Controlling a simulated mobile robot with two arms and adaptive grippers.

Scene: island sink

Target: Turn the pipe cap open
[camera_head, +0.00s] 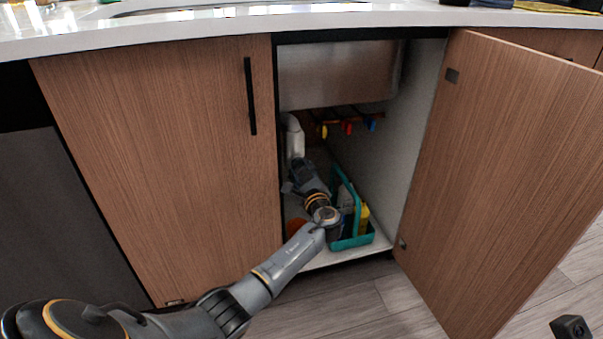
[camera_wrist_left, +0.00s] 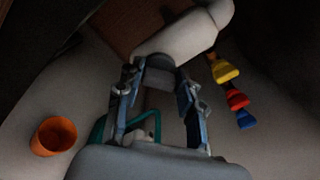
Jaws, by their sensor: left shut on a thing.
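The white drain pipe (camera_head: 294,138) comes down inside the open cabinet, and it shows at the top of the left wrist view (camera_wrist_left: 180,36). A grey pipe cap (camera_wrist_left: 161,74) sits at the pipe's lower end. My left gripper (camera_head: 297,180) reaches into the cabinet. In the left wrist view its two fingers (camera_wrist_left: 160,80) stand on either side of the cap and are shut on it. In the head view the gripper hides the cap.
A teal caddy (camera_head: 351,243) with bottles stands on the cabinet floor beside my left arm. An orange cup (camera_wrist_left: 54,136) stands there too. Yellow, red and blue valve handles (camera_head: 348,128) are behind. The open right door (camera_head: 505,170) and closed left door (camera_head: 160,170) flank the opening.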

